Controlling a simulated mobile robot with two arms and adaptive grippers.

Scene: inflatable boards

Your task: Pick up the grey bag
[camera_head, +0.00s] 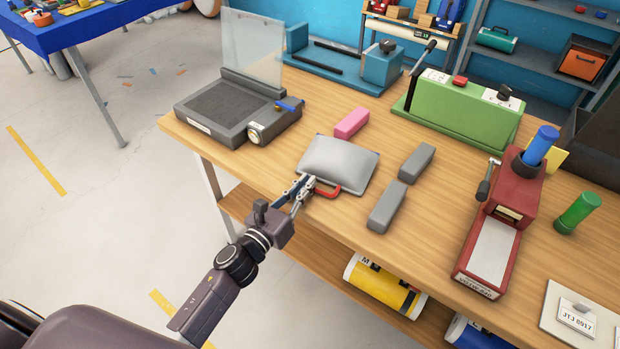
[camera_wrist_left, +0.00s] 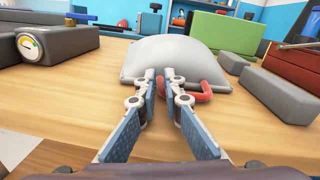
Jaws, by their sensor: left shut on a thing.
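The grey bag (camera_head: 340,162) lies on the wooden table near its front edge, a flat pillow shape with a red handle (camera_head: 327,190) on its near side. My left gripper (camera_head: 305,184) reaches in from the left and is shut on the near edge of the bag, beside the red handle. In the left wrist view the grey bag (camera_wrist_left: 185,58) fills the space ahead of the left gripper (camera_wrist_left: 162,76). The fingertips meet the bag's near edge, and the red handle (camera_wrist_left: 207,88) shows just right of them. My right gripper is not in view.
A grey machine with a clear panel (camera_head: 225,108) stands to the left of the bag. A pink block (camera_head: 352,122) lies behind it, and two grey blocks (camera_head: 387,207) lie to its right. Green (camera_head: 463,108) and red (camera_head: 502,228) machines stand farther right.

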